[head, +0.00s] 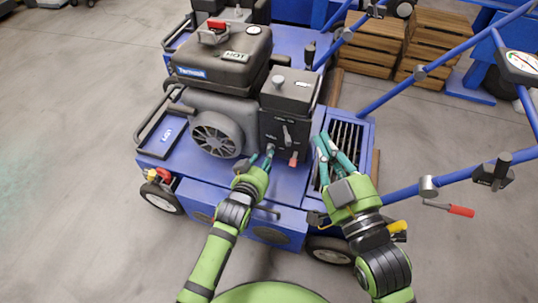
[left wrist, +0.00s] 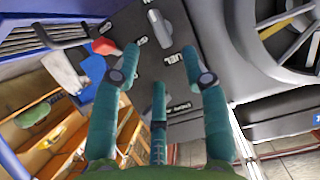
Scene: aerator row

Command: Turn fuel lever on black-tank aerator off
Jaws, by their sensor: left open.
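The black-tank aerator is a blue machine with a black tank (head: 225,55) on top and a black control panel (head: 285,115) on its engine. The panel has a grey lever (head: 287,135) and a red-tipped lever (head: 293,159); they also show in the left wrist view, the red tip (left wrist: 103,46) and the grey lever (left wrist: 160,27). A FUEL label (left wrist: 175,57) shows between my left fingers; the lever beside it is hidden or unclear. My left gripper (head: 268,156) is open at the panel's lower left; contact is unclear. My right gripper (head: 325,147) is open over the slatted grate.
The slatted grate (head: 345,140) lies right of the panel. Blue handlebars (head: 455,175) cross the right side. Wooden crates (head: 375,50) and other blue machines stand behind. The grey floor (head: 70,110) at left is clear.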

